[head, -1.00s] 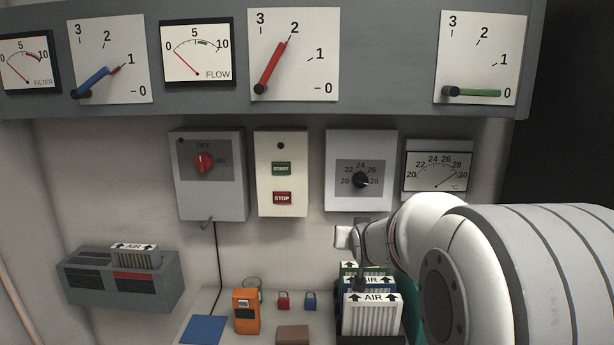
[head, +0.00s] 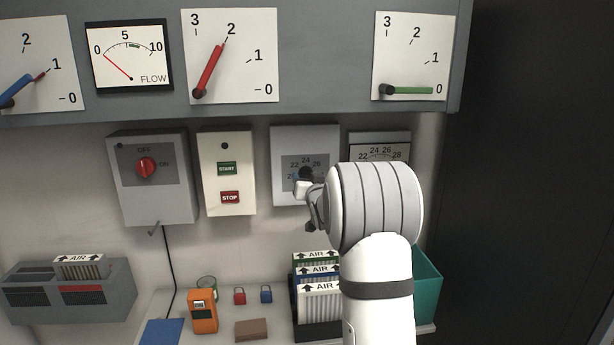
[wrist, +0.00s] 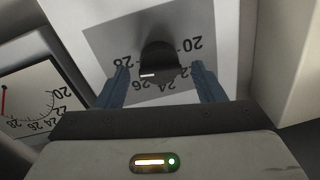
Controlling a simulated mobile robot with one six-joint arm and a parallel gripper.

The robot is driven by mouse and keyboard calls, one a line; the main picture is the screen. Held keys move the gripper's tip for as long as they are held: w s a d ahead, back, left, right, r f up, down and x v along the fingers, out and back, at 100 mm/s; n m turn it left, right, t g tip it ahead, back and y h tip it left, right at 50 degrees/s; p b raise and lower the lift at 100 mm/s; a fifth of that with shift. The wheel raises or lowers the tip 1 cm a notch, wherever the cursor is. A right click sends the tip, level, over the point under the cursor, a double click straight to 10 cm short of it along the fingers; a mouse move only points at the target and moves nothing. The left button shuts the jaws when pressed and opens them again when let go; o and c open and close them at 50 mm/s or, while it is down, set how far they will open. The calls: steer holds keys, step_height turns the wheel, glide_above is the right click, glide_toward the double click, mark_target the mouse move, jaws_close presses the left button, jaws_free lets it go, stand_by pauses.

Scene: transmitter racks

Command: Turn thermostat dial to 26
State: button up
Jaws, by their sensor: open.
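The thermostat (head: 283,150) is a light box with a grey scale plate on the wall. Its black dial (wrist: 157,58) stands out from the plate, with numbers 20 to 28 upside down around it in the wrist view. A short white mark on the dial lies left of its middle, on the side of the 28; the exact reading is hard to tell. My gripper (wrist: 159,70) is open, with one blue-grey finger on each side of the dial and gaps visible. In the head view my gripper (head: 312,192) and arm cover the thermostat's lower right.
A thermometer gauge (head: 380,140) hangs right of the thermostat, partly behind my arm. The START/STOP box (head: 226,180) and red-knobbed switch box (head: 150,190) are to the left. AIR filters (head: 318,285) stand on the shelf below, beside a teal bin (head: 427,285).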

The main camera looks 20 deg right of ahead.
steer(key=shift+w, duration=0.4)
steer(key=shift+f, duration=0.1)
steer(key=c, duration=0.9)
